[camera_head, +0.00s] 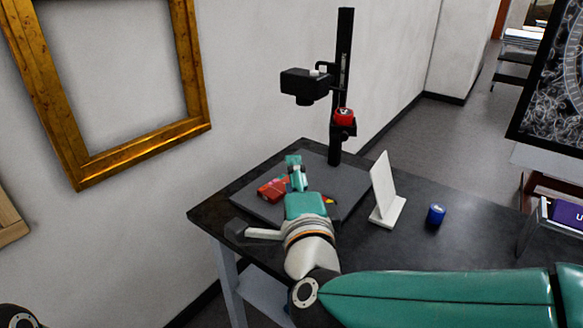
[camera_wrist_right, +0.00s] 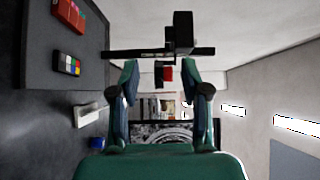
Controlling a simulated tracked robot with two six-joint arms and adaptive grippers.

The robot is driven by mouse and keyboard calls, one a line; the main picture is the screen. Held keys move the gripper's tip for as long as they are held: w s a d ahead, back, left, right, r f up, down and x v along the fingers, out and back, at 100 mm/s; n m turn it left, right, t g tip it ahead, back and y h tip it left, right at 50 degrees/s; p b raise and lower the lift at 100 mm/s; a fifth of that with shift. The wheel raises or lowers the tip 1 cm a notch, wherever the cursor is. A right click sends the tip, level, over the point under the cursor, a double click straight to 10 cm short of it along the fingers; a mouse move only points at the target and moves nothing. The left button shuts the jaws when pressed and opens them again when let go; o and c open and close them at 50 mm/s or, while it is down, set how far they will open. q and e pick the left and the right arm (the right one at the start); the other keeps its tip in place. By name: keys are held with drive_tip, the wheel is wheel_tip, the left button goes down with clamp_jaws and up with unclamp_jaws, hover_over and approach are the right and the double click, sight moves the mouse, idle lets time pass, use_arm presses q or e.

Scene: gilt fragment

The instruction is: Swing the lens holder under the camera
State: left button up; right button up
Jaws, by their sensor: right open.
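The camera (camera_head: 305,85) is a black box on an arm of a tall black column (camera_head: 343,60). The lens holder (camera_head: 344,117), with a red top, sits lower on the column, to the right of the camera and not below it. My right gripper (camera_head: 296,172) is over the grey base board, its fingers partly hidden by its own body. In the right wrist view the gripper (camera_wrist_right: 160,82) is open and empty. There the red holder (camera_wrist_right: 166,74) shows between the fingers, farther off, with the black camera (camera_wrist_right: 183,32) above. My left gripper is not in view.
A red piece (camera_head: 272,189) and a small colour chart (camera_head: 328,199) lie on the grey board (camera_head: 350,180). A white upright panel (camera_head: 383,188) and a blue jar (camera_head: 435,214) stand right on the dark table (camera_head: 470,238). A gilt frame (camera_head: 130,155) hangs left.

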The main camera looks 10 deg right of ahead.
drive_tip(key=s, duration=0.7)
drive_tip(key=shift+s+a, duration=0.2)
drive_tip(key=shift+a, duration=0.1)
drive_tip(key=shift+f, duration=0.1)
